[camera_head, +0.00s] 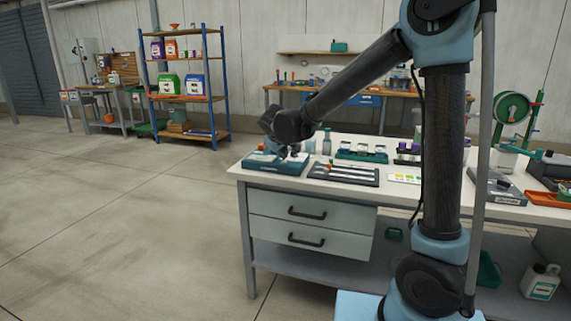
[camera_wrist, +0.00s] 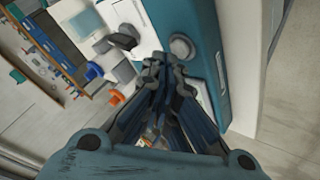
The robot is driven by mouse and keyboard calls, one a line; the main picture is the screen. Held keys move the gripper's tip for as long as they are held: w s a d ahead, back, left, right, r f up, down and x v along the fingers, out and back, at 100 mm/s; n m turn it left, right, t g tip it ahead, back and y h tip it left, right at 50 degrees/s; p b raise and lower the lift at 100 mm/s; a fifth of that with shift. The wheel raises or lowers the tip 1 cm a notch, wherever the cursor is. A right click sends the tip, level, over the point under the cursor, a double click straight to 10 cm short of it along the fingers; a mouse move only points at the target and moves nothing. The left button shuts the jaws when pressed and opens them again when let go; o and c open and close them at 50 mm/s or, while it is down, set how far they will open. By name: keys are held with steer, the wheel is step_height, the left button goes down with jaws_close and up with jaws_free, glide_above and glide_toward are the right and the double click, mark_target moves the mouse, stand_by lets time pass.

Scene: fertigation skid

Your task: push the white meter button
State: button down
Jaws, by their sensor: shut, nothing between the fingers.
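The teal meter (camera_head: 272,165) lies at the left end of the white-topped workbench in the head view. In the wrist view its teal casing (camera_wrist: 207,30) runs down the right of centre. A round whitish button (camera_wrist: 181,47) sits on that casing. My gripper (camera_wrist: 163,68) is shut and empty, its fingertips just below and left of the button in the picture. I cannot tell whether they touch the meter. In the head view my gripper (camera_head: 286,150) is over the meter and hides part of it; the button cannot be made out there.
Beside the meter lie a dark tray (camera_head: 344,176) with pale strips, a clear bottle (camera_head: 327,142) and a green rack (camera_head: 361,153) of small jars. The bench's left edge is close to the meter. Open floor (camera_head: 120,230) lies to the left.

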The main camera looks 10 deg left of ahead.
step_height(320, 180, up, 6)
stand_by(1.0)
steer(key=shift+d, duration=0.1)
steer(key=s+d+f+m+g+h, duration=0.1)
steer(key=s+d+m, duration=0.15)
steer(key=d, duration=0.85)
steer(key=s+d+f+m+g+h, duration=0.1)
steer(key=s+d, duration=0.2)
steer(key=d, duration=0.8)
steer(key=s+d+f+m+g+h, duration=0.1)
steer(key=s+d+m+g, duration=0.15)
steer(key=d, duration=0.85)
steer(key=s+d+f+m, duration=0.1)
steer(key=s+d+f, duration=0.3)
steer(key=s, duration=0.3)
steer(key=s+d+f+m+g+y, duration=0.1)
steer(key=s+d+f, duration=0.4)
steer(key=s, duration=0.3)
steer(key=s+d+f+m+g, duration=0.1)
steer(key=s+d+f, duration=0.3)
steer(key=s, duration=0.4)
steer(key=shift+d+f+m+y, duration=0.25)
steer(key=shift+f+m+y, duration=0.15)
steer(key=shift+m, duration=0.2)
